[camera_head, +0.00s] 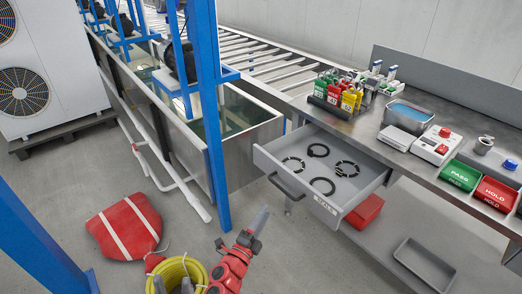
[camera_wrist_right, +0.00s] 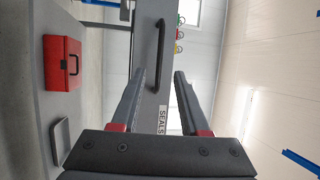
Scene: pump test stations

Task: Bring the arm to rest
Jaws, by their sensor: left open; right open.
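My right gripper (camera_head: 243,230) is in the lower middle of the head view, in front of and below an open drawer (camera_head: 345,203). In the right wrist view, my right gripper (camera_wrist_right: 160,76) is open with nothing between its fingers. The drawer front (camera_wrist_right: 151,88), with a dark handle (camera_wrist_right: 161,52) and a SEALS label, lies beyond the fingers. The gripper appears apart from the handle.
The drawer holds several dark rings. It juts from a steel bench (camera_head: 410,172) bearing red and green bins, padlocks and a basin. A red box (camera_head: 364,211) and grey tray (camera_head: 424,264) sit below.

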